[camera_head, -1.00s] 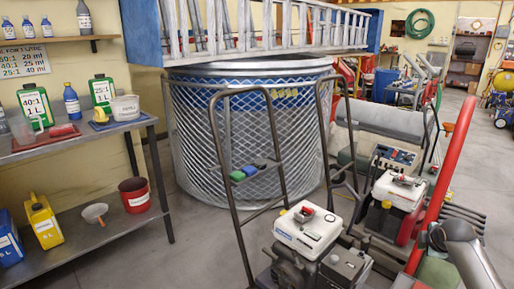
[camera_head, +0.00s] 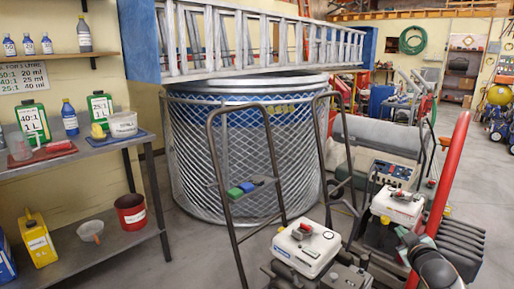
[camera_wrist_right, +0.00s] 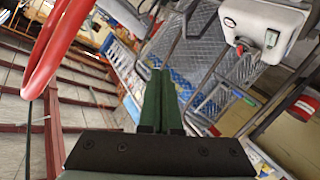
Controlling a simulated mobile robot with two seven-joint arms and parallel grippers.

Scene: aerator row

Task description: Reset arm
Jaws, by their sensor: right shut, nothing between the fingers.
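My right gripper (camera_wrist_right: 158,75) shows in the right wrist view with its two green fingers together and nothing between them. A machine with a white engine cover (camera_wrist_right: 265,22) lies beyond it at the upper right. In the head view my right arm (camera_head: 432,262) is at the lower right, beside a red bar (camera_head: 447,185); I cannot make out its fingers there. My left arm and gripper are not in view.
Machines with white engine covers (camera_head: 307,248) and tall dark handles (camera_head: 225,190) stand close ahead. A mesh cage (camera_head: 250,150) stands behind, with a ladder (camera_head: 270,40) above it. A metal bench (camera_head: 75,158) with bottles and tubs is at left. Floor shows between bench and machines.

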